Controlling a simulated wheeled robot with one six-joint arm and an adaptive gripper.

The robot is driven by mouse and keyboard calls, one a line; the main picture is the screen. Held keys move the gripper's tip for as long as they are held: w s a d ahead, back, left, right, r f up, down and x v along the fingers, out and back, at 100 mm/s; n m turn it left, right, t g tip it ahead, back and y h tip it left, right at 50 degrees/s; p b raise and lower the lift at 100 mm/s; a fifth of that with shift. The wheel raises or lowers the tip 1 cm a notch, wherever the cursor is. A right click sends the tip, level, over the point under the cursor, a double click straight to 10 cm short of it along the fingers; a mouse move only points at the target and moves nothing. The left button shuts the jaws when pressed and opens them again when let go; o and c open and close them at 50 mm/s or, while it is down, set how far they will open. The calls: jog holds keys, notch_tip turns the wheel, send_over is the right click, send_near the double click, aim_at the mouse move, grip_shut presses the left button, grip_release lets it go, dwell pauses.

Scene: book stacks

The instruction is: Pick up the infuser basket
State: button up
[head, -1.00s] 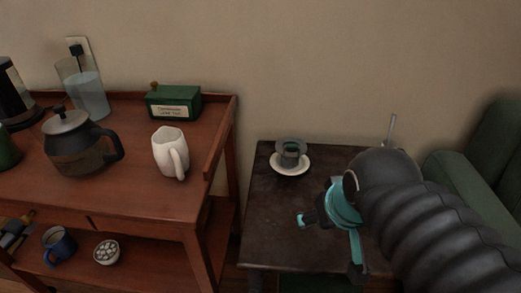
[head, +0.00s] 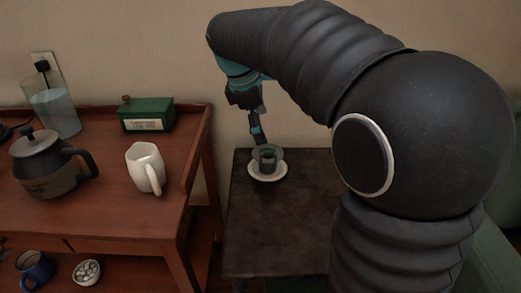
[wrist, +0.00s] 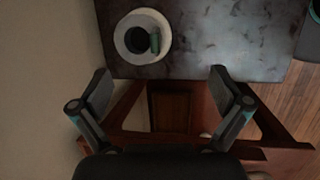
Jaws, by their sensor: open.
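The infuser basket (head: 268,154) is a small grey piece with a wide rim and a dark inside. It sits upright on a white saucer (head: 268,175) on the dark side table (head: 270,230). In the wrist view the basket (wrist: 135,38) shows from above near the top, left of centre, with a green-teal part at its right side.
A wooden trolley (head: 100,215) stands left of the table, with a white mug (head: 146,168), a dark teapot (head: 50,165), a water glass (head: 55,112) and a green box (head: 147,115). The wall is close behind. The table's front is bare.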

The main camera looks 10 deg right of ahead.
aim_at(265, 154)
jog(key=w+a+f+n+h, duration=0.1)
jog(key=w+a+n, duration=0.15)
jog(key=w, duration=0.25)
jog(key=shift+n+g, duration=0.4)
jog(key=shift+n, duration=0.05)
jog(key=x, duration=0.8)
jog(key=shift+w+d+f+b, duration=0.15)
jog(key=shift+d+f+b, duration=0.1)
jog(key=shift+b, duration=0.15)
jog(key=shift+a+x, duration=0.15)
jog(key=shift+x, duration=1.2)
jog(key=shift+a+x, duration=0.1)
jog(key=shift+x, duration=1.25)
jog(key=c, duration=0.9)
